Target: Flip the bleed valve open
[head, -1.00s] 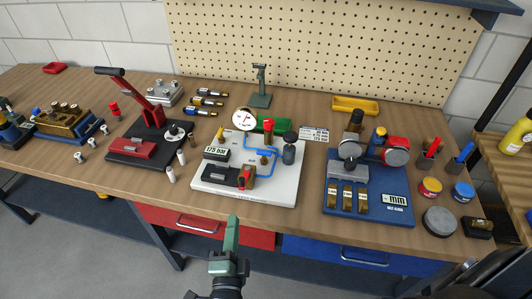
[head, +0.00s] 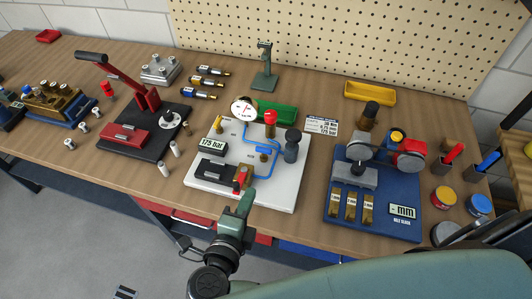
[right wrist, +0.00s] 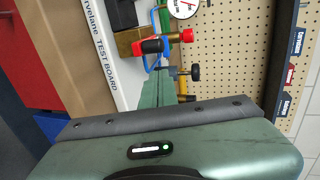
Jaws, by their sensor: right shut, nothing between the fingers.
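In the right wrist view the red handle (right wrist: 187,35) lies just beyond the fingers. My right gripper (head: 246,196) is shut and empty, at the board's front edge close to the handle; I cannot tell whether it touches. My left gripper is not in view.
A black stand with a red lever (head: 146,97) is left of the board. A blue gauge base (head: 374,222) is to the right. A green tray (head: 276,111) and a yellow tray (head: 370,92) lie behind. My right arm covers the lower right.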

